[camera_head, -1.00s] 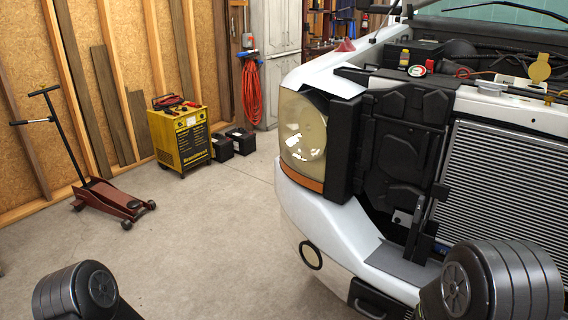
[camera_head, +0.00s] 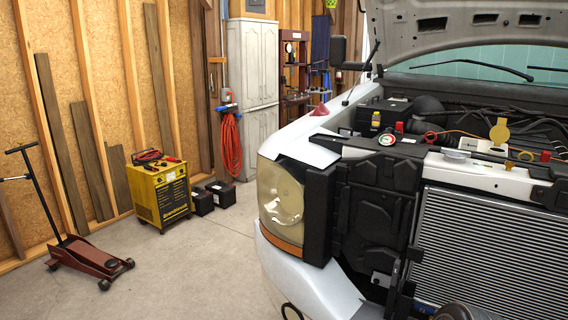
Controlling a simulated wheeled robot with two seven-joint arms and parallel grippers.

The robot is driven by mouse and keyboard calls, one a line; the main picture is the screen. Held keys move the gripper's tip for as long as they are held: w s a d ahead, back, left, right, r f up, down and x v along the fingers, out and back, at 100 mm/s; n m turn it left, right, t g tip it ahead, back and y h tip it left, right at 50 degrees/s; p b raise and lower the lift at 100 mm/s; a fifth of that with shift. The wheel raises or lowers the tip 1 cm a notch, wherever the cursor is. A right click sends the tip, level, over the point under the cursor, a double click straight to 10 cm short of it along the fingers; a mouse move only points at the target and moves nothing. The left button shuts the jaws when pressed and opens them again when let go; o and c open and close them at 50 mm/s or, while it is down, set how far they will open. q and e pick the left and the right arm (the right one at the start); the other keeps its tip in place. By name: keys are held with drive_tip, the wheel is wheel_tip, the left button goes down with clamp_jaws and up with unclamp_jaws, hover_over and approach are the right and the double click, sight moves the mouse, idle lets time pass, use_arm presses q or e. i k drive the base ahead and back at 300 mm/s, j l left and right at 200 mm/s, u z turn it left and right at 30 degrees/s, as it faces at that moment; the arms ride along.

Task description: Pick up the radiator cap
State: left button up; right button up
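No part is clearly labelled as the radiator cap. A small round grey-silver piece (camera_head: 457,155) lies on the white front panel above the radiator (camera_head: 490,245) of the pickup; it may be the cap, but it is too small to be sure. A yellow cap-like piece (camera_head: 500,131) stands just behind it to the right. Both of my grippers are out of view; only a dark rounded part of my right arm shows at the bottom edge.
The pickup's hood (camera_head: 470,22) is raised over the engine bay. A floor jack (camera_head: 90,258) and yellow charger (camera_head: 160,192) stand at left. The floor between is clear.

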sight(457, 156)
drive_tip(key=i+j+u, duration=0.2)
drive_tip(key=i+u, duration=0.7)
drive_tip(key=i+j+u, duration=0.2)
drive_tip(key=i, duration=1.4)
drive_tip(key=i+z, duration=0.3)
drive_tip(key=z, duration=0.15)
drive_tip(key=i+z, duration=0.4)
drive_tip(key=i+j+z, duration=0.1)
drive_tip(key=z, duration=0.35)
drive_tip(key=i+j+z, duration=0.25)
drive_tip(key=z, duration=0.2)
drive_tip(key=i+z, duration=0.2)
drive_tip(key=z, duration=0.25)
drive_tip(key=i+j+z, duration=0.1)
drive_tip(key=z, duration=0.35)
drive_tip(key=i+j+z, duration=0.15)
drive_tip(key=z, duration=0.3)
drive_tip(key=i+j+z, duration=0.15)
drive_tip(key=z, duration=0.3)
drive_tip(key=i+j+z, duration=0.1)
drive_tip(key=j+z, duration=0.2)
drive_tip(key=z, duration=0.15)
drive_tip(key=j+z, duration=0.25)
drive_tip(key=z, duration=0.2)
drive_tip(key=i+j+z, duration=0.2)
drive_tip(key=j+z, duration=0.2)
drive_tip(key=k+j, duration=0.05)
